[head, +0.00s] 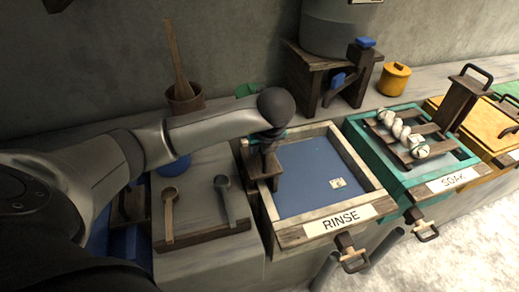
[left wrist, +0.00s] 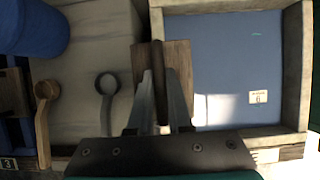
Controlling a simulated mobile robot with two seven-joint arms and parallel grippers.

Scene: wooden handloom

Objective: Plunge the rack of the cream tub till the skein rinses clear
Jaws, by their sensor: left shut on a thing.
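The cream tub (head: 294,235), labelled RINSE, holds flat blue liquid (head: 312,172). A wooden post with a broader wooden piece (head: 262,172) stands at its left rim; it looks like the rack's handle. My left gripper (head: 266,146) is over it, and in the left wrist view (left wrist: 160,88) its two fingers are shut on the upright wooden bar (left wrist: 158,62). No rack slats show through the liquid. A white twisted skein with green marks (head: 404,132) lies on the wooden rack of the teal tub, not in the cream tub. My right gripper is not in view.
The teal SOAK tub (head: 386,170) and a yellow tub (head: 478,130) stand to the right. A wooden stand with a grey vat (head: 340,35) is behind. Two ladles (head: 222,188) lie left of the cream tub. A yellow pot (head: 393,80) stands at the back.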

